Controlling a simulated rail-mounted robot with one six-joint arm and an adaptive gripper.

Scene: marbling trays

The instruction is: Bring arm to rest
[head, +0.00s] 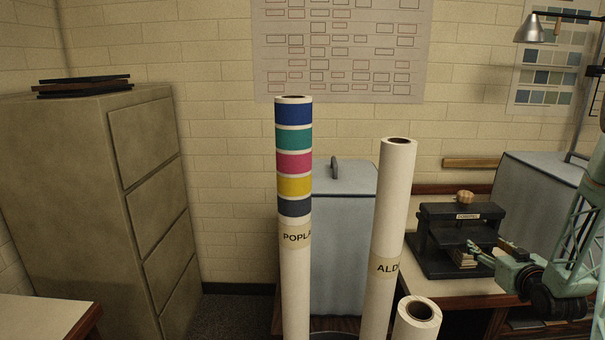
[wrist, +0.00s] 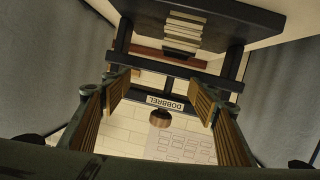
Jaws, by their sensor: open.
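My gripper (head: 484,250) is in front of the black press at the right of the head view. In the wrist view my gripper (wrist: 160,95) is open, its two ribbed, wood-coloured pads wide apart with nothing between them at the tips. The arm reaches in from the right edge of the head view, bent and extended toward the press. The wrist view is upside down, with the press beyond the fingers.
The black press (head: 438,262) carries a wooden knob (head: 465,197) and a pale stack (head: 463,259). Tall rolls marked POPL (head: 295,270) and ALD (head: 385,230), and a shorter roll (head: 417,325), stand left of the arm. A lamp (head: 530,29) hangs above right.

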